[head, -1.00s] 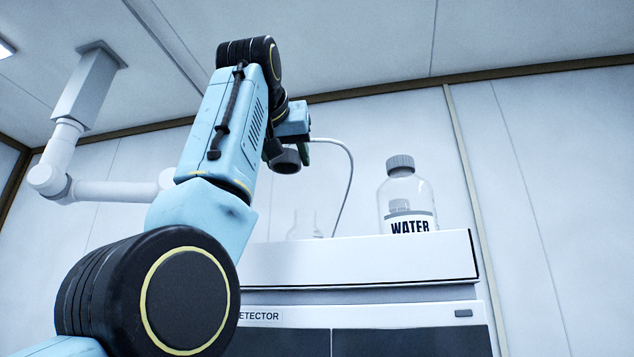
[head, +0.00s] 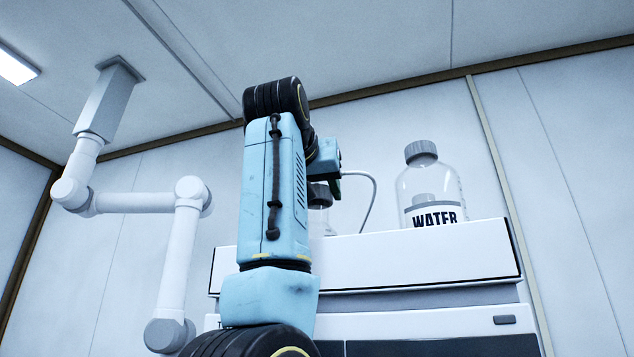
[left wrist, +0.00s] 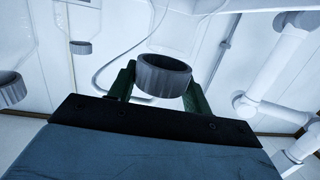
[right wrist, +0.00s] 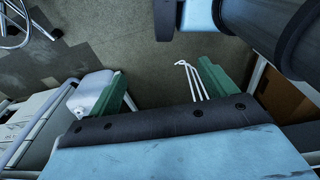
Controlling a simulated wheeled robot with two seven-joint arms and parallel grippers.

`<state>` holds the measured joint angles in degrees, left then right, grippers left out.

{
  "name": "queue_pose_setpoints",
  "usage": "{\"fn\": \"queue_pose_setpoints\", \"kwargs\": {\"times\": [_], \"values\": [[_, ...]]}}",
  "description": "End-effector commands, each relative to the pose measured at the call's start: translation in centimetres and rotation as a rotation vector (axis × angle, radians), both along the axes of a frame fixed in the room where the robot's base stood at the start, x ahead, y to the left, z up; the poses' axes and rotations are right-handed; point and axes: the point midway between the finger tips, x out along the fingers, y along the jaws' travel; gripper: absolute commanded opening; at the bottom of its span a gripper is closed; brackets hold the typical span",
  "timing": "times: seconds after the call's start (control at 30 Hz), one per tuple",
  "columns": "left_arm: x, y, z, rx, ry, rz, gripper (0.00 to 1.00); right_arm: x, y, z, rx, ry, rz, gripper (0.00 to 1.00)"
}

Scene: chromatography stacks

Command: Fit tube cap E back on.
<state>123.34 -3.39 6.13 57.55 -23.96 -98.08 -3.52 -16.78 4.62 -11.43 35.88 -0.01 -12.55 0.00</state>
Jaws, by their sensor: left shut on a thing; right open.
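My left gripper (left wrist: 161,86) is shut on a grey ridged cap (left wrist: 164,74), held between its green fingers. No letter shows on the cap. In the head view this cap (head: 319,196) hangs below the left gripper (head: 327,172), partly hidden by my forearm. Clear glass (left wrist: 185,35) adjoins the cap in the left wrist view. In the head view a clear glass vessel (head: 318,222) stands directly below the cap, on the white instrument. I cannot tell whether cap and vessel touch. My right gripper (right wrist: 165,90) is open and empty, with floor behind it.
A WATER bottle (head: 431,190) with a grey cap stands to the right on the white instrument stack (head: 400,252). A thin pale tube (head: 374,190) curves behind my left gripper. A white jointed duct (head: 140,203) hangs at the left. Another grey cap (left wrist: 10,88) shows in the left wrist view.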

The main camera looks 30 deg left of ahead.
Motion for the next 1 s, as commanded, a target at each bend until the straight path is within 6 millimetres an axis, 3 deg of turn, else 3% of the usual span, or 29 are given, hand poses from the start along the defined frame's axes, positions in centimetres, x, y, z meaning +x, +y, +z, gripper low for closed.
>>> {"fn": "queue_pose_setpoints", "kwargs": {"times": [0.13, 0.53, 1.0], "values": [[0.0, 0.0, -0.2, 0.001, 0.0, 0.0, 0.26, 0.3, 0.0, 0.0, 0.0, -0.006, 0.0, 0.84], [-0.3, -0.1, -0.2, 0.0, 0.0, 0.0, 0.26, -1.3, -0.1, -0.2, -0.001, 0.02, 0.001, 0.84], [-0.5, -0.1, -0.1, 0.0, 0.001, 0.001, 0.26, -1.1, 0.0, -0.2, -0.002, 0.017, 0.001, 0.84]]}}
